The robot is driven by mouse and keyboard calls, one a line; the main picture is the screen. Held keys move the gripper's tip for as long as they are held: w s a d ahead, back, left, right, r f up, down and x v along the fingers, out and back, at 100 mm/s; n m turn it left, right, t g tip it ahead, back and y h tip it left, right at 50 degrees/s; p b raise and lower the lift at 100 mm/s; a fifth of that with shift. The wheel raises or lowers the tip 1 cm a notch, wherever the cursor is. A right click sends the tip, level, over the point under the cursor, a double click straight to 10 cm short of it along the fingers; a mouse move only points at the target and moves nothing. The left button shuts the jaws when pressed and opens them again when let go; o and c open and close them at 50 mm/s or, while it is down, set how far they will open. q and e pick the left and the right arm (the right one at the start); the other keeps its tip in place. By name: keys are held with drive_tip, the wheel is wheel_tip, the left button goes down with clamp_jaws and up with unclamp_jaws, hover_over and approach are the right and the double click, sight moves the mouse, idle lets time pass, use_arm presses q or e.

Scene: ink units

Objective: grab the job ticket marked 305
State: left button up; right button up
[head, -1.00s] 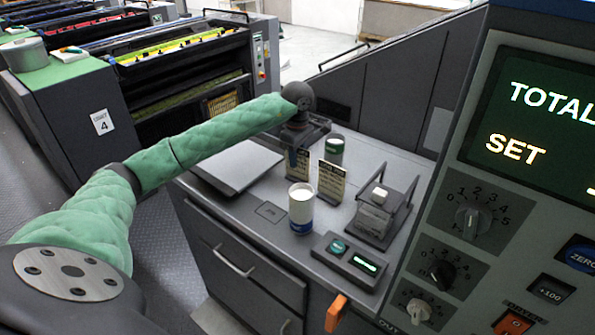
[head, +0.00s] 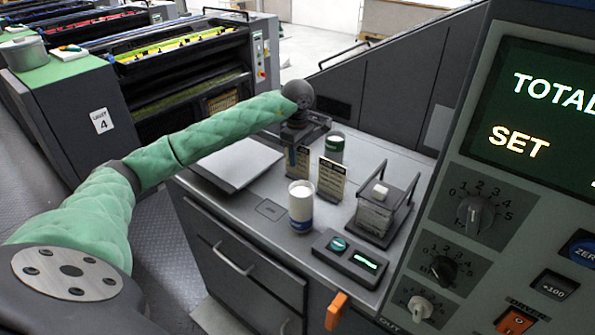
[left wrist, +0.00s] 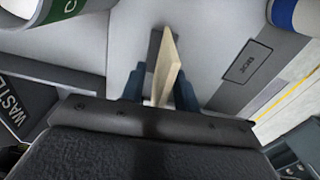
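Two upright cream job tickets stand on the grey counter. The rear ticket (head: 303,162) is under my left gripper (head: 296,156), and the front ticket (head: 332,180) stands free to its right. Their numbers are too small to read, so I cannot tell which is 305. In the left wrist view a ticket (left wrist: 168,62) shows nearly edge-on between the blue fingers of my left gripper (left wrist: 160,88). The fingers look open, with a visible gap on the ticket's left side. My right gripper is not in view.
A white-and-blue cup (head: 301,207) stands in front of the tickets and a green-banded cup (head: 334,148) behind. A framed block with a handle (head: 376,214) is at the right. A small button box (head: 350,258) sits at the front edge. A flat pale plate (head: 232,165) lies left.

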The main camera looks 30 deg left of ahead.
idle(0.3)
use_arm(q)
clamp_jaws()
idle(0.3)
